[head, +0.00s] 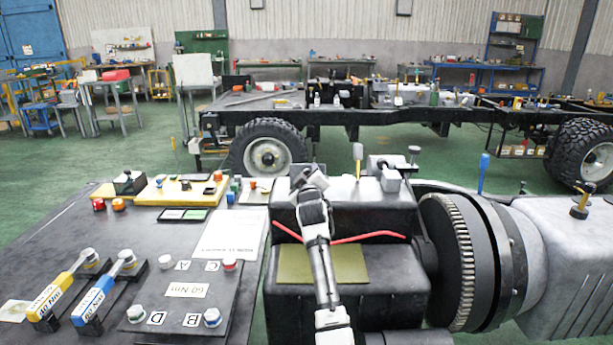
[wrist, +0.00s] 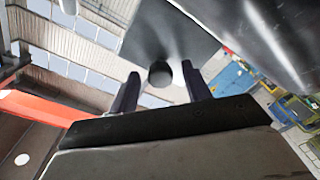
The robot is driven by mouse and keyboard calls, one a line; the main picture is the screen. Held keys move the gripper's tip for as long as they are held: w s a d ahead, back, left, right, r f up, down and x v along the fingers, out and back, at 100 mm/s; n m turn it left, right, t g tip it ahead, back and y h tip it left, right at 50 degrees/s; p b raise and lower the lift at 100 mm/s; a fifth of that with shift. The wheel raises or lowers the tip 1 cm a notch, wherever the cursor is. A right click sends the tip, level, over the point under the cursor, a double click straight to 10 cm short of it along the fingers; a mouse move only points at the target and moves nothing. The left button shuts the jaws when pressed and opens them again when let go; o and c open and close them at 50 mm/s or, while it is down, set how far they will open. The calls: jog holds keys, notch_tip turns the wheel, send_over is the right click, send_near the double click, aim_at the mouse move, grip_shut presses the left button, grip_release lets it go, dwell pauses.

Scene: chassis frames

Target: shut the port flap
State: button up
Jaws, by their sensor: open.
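My white and black arm reaches forward over the black engine block (head: 390,215) in the head view, with my gripper (head: 300,177) near the block's far top left edge. In the wrist view the two dark fingers of my gripper (wrist: 160,69) stand apart with nothing between their tips. Beyond them is a grey panel (wrist: 155,30) with a dark round opening or knob (wrist: 160,74) near its lower edge. It may be the port or its flap; I cannot tell which. In the head view I cannot make out the flap; my arm and gripper cover that spot.
A dark table (head: 60,225) on the left holds a yellow torque wrench (head: 62,290), a blue one (head: 105,287) and a lettered board (head: 180,300). A toothed flywheel (head: 455,260) and grey housing stand right. A red hose (head: 365,237) crosses the block. A truck chassis stands behind.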

grip_shut()
jog(key=shift+r, duration=0.15)
